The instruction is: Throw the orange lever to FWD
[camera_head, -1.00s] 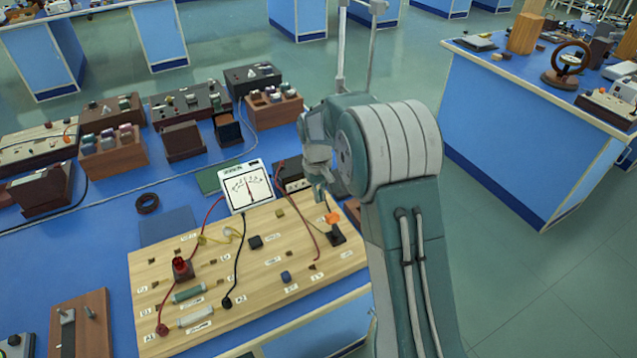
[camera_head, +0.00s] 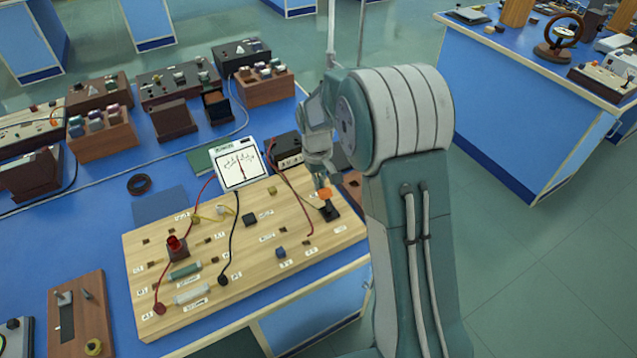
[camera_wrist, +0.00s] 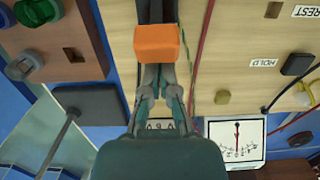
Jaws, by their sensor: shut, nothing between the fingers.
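The orange lever handle (camera_head: 325,193) stands on a dark base at the right end of the wooden circuit board (camera_head: 205,250). In the wrist view the orange handle (camera_wrist: 156,43) is a block just beyond my fingertips. My gripper (camera_head: 322,180) is directly above and behind the handle, pointing down. In the wrist view my gripper (camera_wrist: 158,72) has its fingers shut with nothing between them. Whether the fingertips touch the handle I cannot tell. A dark shaft or slot shows beyond the handle. I cannot read an FWD label.
The white meter (camera_head: 240,163) stands at the board's back edge, left of my gripper. Red and black leads (camera_head: 234,235) loop over the board. A dark box (camera_head: 288,150) stands behind the lever. HOLD and REST labels show in the wrist view. Open floor lies right.

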